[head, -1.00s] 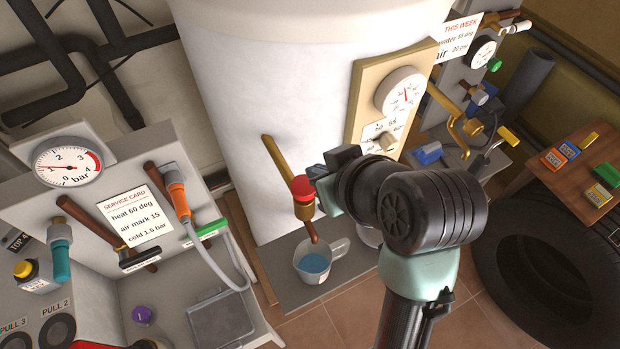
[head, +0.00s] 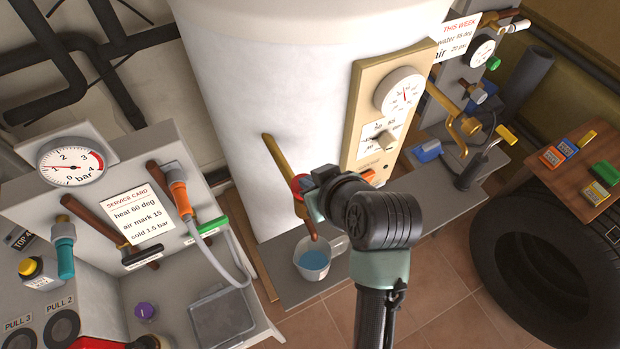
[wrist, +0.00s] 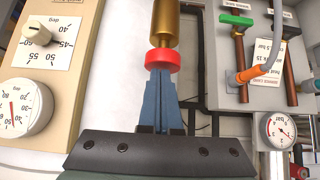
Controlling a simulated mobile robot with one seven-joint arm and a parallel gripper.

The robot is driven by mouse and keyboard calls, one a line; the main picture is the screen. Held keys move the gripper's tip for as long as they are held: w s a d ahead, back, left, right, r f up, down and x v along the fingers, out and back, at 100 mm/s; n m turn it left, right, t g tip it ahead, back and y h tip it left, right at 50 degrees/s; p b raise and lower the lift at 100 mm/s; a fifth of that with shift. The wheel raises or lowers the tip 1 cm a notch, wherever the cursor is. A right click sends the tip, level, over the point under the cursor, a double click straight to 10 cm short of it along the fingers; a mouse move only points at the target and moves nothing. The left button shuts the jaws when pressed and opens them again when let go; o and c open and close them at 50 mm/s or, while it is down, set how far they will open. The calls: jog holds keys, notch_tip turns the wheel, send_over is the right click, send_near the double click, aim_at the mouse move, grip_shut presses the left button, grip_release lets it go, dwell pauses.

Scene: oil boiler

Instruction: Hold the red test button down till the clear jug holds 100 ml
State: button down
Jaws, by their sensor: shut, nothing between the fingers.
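The red test button (head: 298,184) is on the brass fitting of the pipe (head: 279,162) on the white tank; my gripper hides part of it in the head view. In the wrist view the red button (wrist: 162,61) is a round disc. My gripper (wrist: 163,75) is shut and empty, its blue fingertips at the button's face, seeming to touch it; I cannot tell whether it is pressed in. The clear jug (head: 336,246) stands below the copper spout (head: 312,232) with blue water in it. Its marks are too small to read, and no stream is clearly visible.
A grey shelf (head: 283,285) carries the jug. A cream panel (head: 355,120) with a dial and knob stands right of the pipe. A service panel (head: 105,190) with levers and a hose is at left. A tyre (head: 500,245) and crate table (head: 595,205) are at right.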

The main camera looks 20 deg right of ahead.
jog(key=shift+f, duration=1)
